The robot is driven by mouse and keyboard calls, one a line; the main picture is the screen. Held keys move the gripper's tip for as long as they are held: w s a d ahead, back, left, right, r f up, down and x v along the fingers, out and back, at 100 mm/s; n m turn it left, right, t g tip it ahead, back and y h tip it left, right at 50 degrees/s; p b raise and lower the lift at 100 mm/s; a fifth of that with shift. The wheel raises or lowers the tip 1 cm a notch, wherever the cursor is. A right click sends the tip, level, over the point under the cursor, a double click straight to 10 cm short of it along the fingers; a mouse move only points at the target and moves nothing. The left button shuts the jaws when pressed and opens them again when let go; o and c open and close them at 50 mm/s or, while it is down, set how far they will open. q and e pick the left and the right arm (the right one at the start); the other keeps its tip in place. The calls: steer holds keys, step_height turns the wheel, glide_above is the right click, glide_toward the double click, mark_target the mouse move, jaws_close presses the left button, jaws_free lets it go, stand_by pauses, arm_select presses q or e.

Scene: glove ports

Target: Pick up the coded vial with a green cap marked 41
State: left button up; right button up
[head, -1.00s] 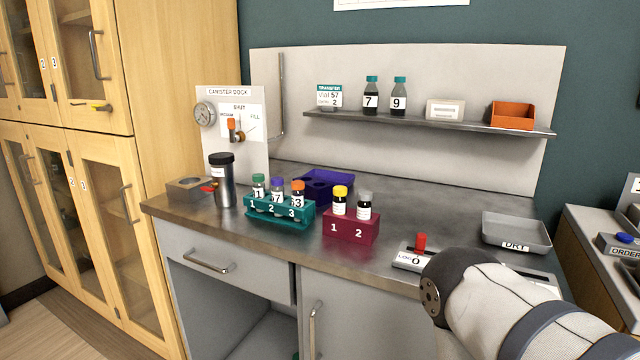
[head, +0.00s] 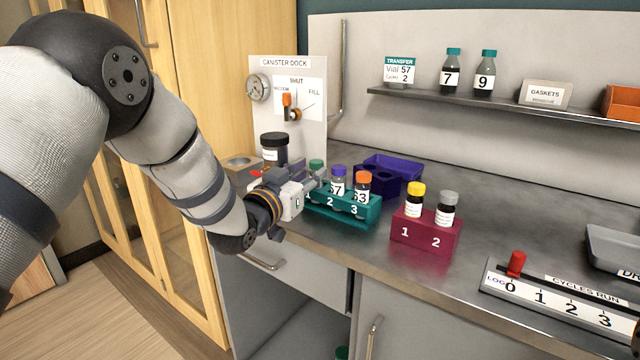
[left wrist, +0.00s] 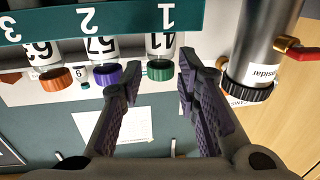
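The green-capped vial (head: 316,165) stands in slot 1 of the teal rack (head: 368,214), partly hidden by my left gripper (head: 312,184). In the left wrist view, which is upside down, this vial (left wrist: 160,68) shows a label reading 41. The open fingers of my left gripper (left wrist: 158,88) show on either side of its cap, with a gap on each side. A purple-capped vial (head: 338,182) marked 57 is in slot 2. An orange-capped vial (head: 362,188) marked 63 is in slot 3.
A dark-lidded steel canister (head: 274,148) stands close beside the left gripper. A maroon rack (head: 425,236) holds yellow- and grey-capped vials. A purple tray (head: 395,165) lies behind the teal rack. The counter right of the maroon rack is partly clear before the cycle counter (head: 555,297).

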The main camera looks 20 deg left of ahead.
mark_target(313, 169)
arm_select(q)
steer(key=w, duration=0.4)
steer(key=shift+d+b, duration=0.3)
steer(key=shift+d, duration=0.1)
steer(key=shift+r, duration=0.15)
steer(key=c, duration=0.6)
arm_select(e)
steer(key=shift+s+f, duration=0.35)
steer(key=shift+f, duration=0.05)
